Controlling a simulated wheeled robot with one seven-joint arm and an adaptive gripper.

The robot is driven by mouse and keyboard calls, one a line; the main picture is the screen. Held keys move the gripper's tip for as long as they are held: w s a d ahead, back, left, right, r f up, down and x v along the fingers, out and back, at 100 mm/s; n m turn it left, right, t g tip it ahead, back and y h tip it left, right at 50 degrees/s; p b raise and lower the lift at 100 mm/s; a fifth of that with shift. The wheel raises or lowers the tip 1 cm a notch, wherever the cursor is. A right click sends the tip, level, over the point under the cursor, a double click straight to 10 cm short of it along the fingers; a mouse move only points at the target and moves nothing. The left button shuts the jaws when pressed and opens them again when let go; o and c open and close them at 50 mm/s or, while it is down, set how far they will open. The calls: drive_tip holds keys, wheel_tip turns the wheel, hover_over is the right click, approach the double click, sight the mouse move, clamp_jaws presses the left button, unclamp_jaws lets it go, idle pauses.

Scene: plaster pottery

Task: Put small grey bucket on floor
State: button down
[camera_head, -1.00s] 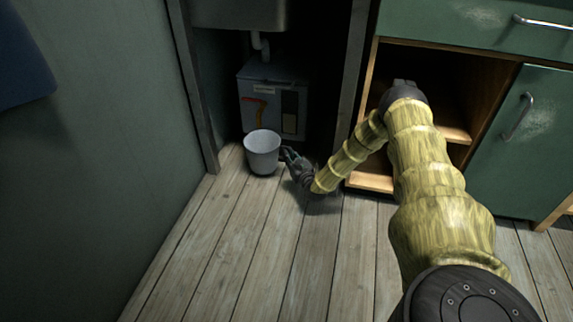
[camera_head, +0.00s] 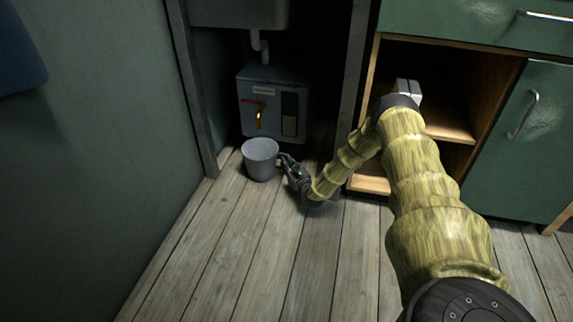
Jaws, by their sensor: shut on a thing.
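The small grey bucket (camera_head: 261,161) is upright with its open top facing up, in front of the alcove at the left. Its base is at or very near the wooden floor (camera_head: 222,240); I cannot tell whether it touches. My gripper (camera_head: 284,160) is at the bucket's right side, shut on its wall or rim. The fingertips are small and dark here, so the exact grip is hard to see.
A grey metal box (camera_head: 272,103) stands in the alcove behind the bucket, under a sink with a pipe. A green cabinet (camera_head: 525,150) with an open wooden shelf is at the right. A dark green wall (camera_head: 90,170) is at the left. The front floor is clear.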

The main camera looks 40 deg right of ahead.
drive_tip(key=c, duration=1.5)
unclamp_jaws()
drive_tip(key=shift+f, duration=0.1)
drive_tip(key=shift+r, duration=0.25)
drive_tip(key=s+p, duration=0.1)
drive_tip(key=s, duration=0.2)
drive_tip(key=s+a+p, duration=0.1)
drive_tip(key=s+p, duration=0.1)
drive_tip(key=s, duration=0.2)
drive_tip(key=s+p, duration=0.2)
drive_tip(key=s, duration=0.1)
drive_tip(key=shift+s+a, duration=0.2)
drive_tip(key=shift+a, duration=0.1)
drive_tip(key=shift+s+a+f+p, duration=0.15)
drive_tip(key=shift+s+p, duration=0.3)
drive_tip(key=shift+s, duration=0.35)
